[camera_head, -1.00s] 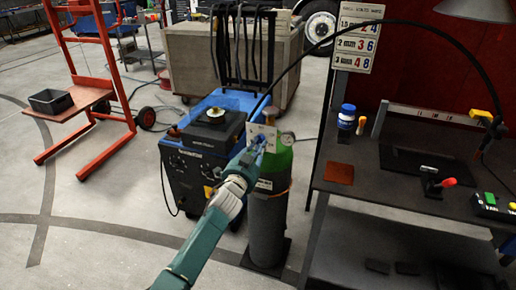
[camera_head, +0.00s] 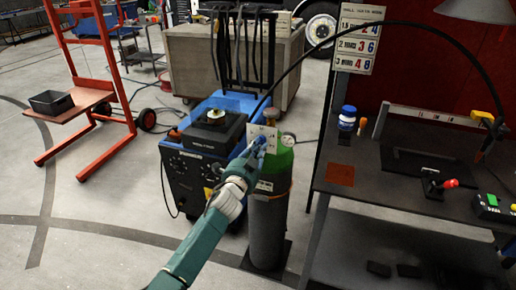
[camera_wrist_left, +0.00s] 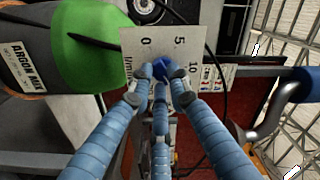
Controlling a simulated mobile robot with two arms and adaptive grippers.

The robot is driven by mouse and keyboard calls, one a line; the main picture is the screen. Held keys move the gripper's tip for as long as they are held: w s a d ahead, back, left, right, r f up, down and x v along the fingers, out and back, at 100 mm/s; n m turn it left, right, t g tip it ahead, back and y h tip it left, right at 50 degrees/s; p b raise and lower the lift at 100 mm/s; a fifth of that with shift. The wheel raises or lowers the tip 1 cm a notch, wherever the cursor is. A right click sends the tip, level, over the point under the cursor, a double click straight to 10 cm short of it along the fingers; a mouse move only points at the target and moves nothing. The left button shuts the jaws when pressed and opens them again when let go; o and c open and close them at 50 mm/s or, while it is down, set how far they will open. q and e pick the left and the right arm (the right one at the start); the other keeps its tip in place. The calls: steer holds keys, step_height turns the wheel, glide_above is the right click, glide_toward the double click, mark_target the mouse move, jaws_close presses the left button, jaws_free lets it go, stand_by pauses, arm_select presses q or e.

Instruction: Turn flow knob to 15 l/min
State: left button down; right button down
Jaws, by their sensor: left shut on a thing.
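The flow knob (camera_wrist_left: 161,67) is small and blue and sits on a pale dial plate (camera_wrist_left: 136,60) marked 0, 5 and 10 in the left wrist view. My left gripper (camera_wrist_left: 160,78) is shut on the knob, its blue ribbed fingers around it. The fingers hide the lower part of the dial, so the 15 mark and any pointer cannot be made out. In the head view the plate (camera_head: 254,131) stands by the green top of the gas cylinder (camera_head: 268,225), with my left gripper (camera_head: 259,146) against it. My right gripper is not in view.
A blue and black welding machine (camera_head: 190,165) stands just left of the cylinder. A dark workbench (camera_head: 400,205) is to the right, with a blue-lidded jar (camera_head: 347,118) on it. A black hose arches above the cylinder.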

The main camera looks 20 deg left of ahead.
arm_select(q)
steer(key=c, duration=1.6)
jaws_free()
steer(key=shift+c, duration=0.2)
steer(key=s, duration=1.2)
steer(key=shift+a, duration=0.2)
steer(key=shift+f, duration=0.2)
